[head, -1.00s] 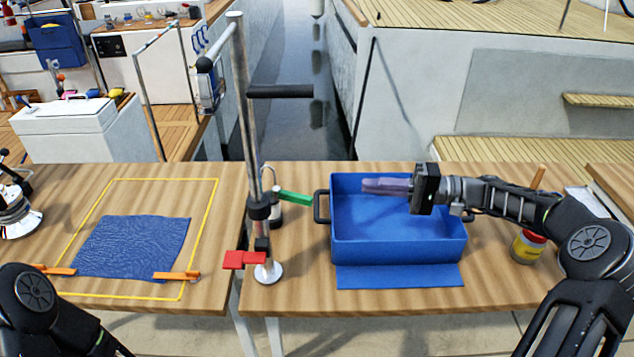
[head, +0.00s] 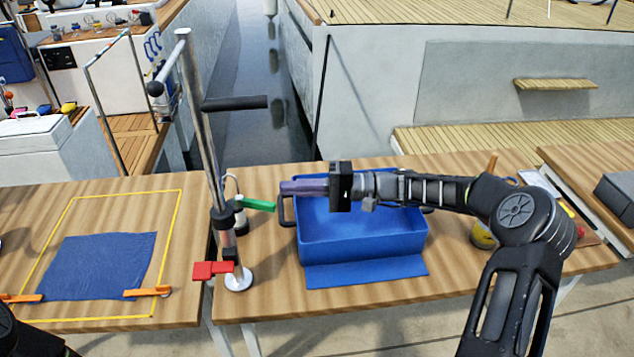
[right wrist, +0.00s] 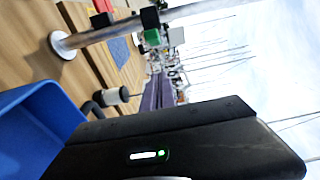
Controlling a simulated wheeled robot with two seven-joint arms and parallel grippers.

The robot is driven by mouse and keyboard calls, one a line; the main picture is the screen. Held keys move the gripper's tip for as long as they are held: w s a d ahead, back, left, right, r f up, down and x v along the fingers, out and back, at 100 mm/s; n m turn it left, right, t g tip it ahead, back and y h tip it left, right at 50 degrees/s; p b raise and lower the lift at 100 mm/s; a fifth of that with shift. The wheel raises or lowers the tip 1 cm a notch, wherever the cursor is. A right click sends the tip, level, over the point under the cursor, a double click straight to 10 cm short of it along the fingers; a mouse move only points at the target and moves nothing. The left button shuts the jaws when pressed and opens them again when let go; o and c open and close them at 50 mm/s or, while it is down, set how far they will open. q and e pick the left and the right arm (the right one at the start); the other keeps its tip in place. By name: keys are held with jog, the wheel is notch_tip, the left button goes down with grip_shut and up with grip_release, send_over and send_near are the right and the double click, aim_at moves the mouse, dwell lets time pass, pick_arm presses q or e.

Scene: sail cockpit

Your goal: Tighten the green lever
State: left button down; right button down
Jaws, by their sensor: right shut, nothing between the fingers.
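The green lever (head: 258,204) sticks out to the right from a black collar low on the steel post (head: 202,140). In the right wrist view the green lever (right wrist: 152,38) shows end-on near the top. My right gripper (head: 284,188) is shut and empty. Its fingertips point left and show just right of the lever's free end and a little above it in the head view. I see a small gap between them. My left gripper is out of view; only part of my left arm shows at the lower left edge.
A blue bin (head: 360,240) with a black handle stands under my right gripper. A red lever (head: 212,270) is on the post near its white foot. A black bar (head: 235,102) juts from the post higher up. A blue cloth (head: 95,265) lies at left.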

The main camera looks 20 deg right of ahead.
aim_at(255, 204)
jog(key=s+a+p, duration=0.1)
jog(key=s+a, duration=0.1)
jog(key=s, duration=0.1)
jog(key=shift+a, duration=0.4)
